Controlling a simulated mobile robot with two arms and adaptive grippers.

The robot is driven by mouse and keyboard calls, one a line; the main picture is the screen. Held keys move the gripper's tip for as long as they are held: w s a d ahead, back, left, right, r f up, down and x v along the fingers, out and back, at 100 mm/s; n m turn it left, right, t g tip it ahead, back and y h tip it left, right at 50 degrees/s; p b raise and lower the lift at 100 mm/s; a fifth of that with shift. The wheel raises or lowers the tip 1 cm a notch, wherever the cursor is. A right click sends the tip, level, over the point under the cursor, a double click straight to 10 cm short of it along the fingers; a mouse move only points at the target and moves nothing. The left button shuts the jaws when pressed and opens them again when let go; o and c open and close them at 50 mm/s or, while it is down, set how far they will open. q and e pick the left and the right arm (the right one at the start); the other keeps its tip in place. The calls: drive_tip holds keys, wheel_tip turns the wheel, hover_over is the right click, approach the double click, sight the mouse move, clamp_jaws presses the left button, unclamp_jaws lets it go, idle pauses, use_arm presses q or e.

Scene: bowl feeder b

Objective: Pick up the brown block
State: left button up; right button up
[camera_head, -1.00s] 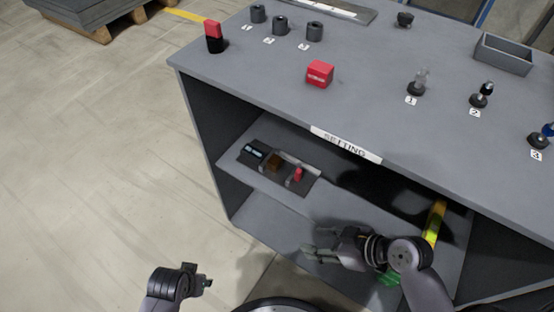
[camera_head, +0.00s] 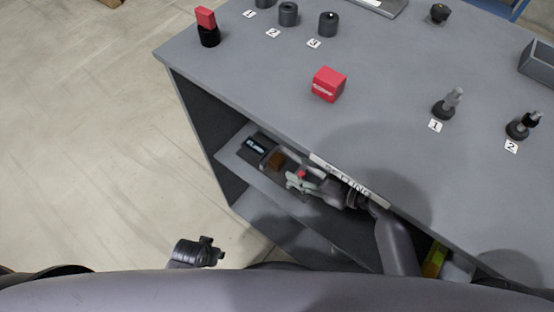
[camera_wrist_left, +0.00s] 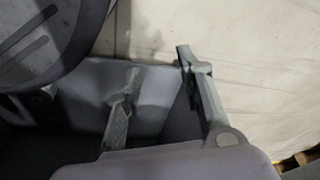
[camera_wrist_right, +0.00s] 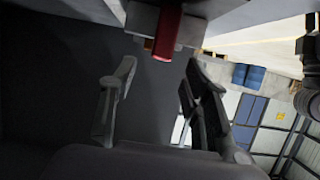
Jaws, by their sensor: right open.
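The brown block (camera_head: 275,160) sits in a dark tray (camera_head: 248,156) on the shelf under the tabletop, between a black device and a red piece. My right gripper (camera_head: 298,179) is open inside the shelf opening, just to the right of the brown block and apart from it. In the right wrist view my right gripper (camera_wrist_right: 160,64) is empty. A brown edge (camera_wrist_right: 148,44), likely the block, shows there, partly hidden behind the red piece (camera_wrist_right: 168,32). My left gripper (camera_wrist_left: 158,66) is open and empty, away from the shelf.
The black device with a display (camera_head: 257,143) stands left of the block. The tabletop edge with a white "SETTING" label (camera_head: 352,180) overhangs my right arm. A red box (camera_head: 328,84) and several small parts stand on top. A yellow object (camera_head: 433,262) lies at lower right.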

sight(280, 160)
drive_tip(key=x, duration=0.8)
drive_tip(key=shift+w, duration=0.25)
clamp_jaws()
